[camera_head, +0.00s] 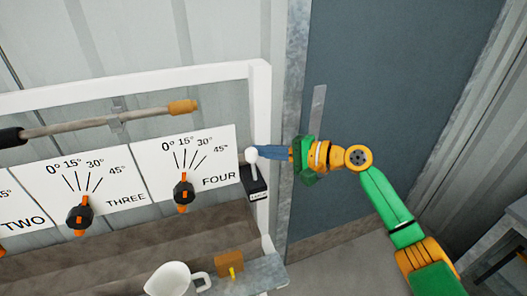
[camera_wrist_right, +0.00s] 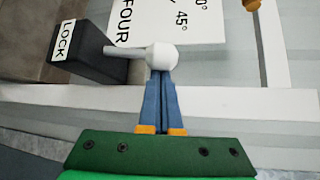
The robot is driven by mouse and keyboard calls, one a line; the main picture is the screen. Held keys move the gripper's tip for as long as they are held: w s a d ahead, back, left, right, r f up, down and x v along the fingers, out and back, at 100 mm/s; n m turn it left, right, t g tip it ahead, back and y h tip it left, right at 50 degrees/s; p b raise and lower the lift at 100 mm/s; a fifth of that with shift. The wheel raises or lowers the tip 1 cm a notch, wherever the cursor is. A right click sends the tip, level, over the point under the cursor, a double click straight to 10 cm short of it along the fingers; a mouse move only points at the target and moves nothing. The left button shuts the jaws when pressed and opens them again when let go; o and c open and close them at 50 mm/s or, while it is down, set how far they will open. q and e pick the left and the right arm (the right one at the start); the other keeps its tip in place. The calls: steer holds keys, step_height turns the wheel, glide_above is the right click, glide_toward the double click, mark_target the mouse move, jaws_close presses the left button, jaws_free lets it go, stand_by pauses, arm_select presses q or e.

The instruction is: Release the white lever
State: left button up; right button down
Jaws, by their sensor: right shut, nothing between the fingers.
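The white lever (camera_head: 252,156) has a round white knob on a thin stem and rises from a black box marked LOCK (camera_head: 257,190), at the right end of the panel. In the right wrist view the knob (camera_wrist_right: 161,56) and the LOCK box (camera_wrist_right: 88,55) show near the top. My right gripper (camera_head: 262,153) comes in from the right with its blue fingers pressed together. Its fingertips (camera_wrist_right: 161,73) are at the knob, touching or very near it; the knob is not between them. My left gripper is out of view.
The white panel frame (camera_head: 263,110) surrounds dial cards, including FOUR with a black and orange knob (camera_head: 183,192). A grey bar with an orange end (camera_head: 182,107) runs above. A white mug (camera_head: 170,280) and a small brown block (camera_head: 229,262) stand below.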

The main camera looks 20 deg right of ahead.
mark_target(257, 157)
steer(key=s+n+t+y+b, duration=0.1)
steer(key=s+n+y+b, duration=0.1)
steer(key=b, duration=0.5)
steer(key=s+n+t+y+b, duration=0.1)
steer(key=s+n+t+b, duration=0.1)
steer(key=b, duration=0.6)
steer(key=shift+f+n+t+y, duration=0.15)
steer(key=shift+n+t+y, duration=0.2)
steer(key=shift+n, duration=0.25)
steer(key=shift+s+d+r+n+y+b, duration=0.1)
steer(key=shift+s+r+n+y+b, duration=0.4)
steer(key=shift+b, duration=0.75)
steer(key=shift+w+f, duration=0.15)
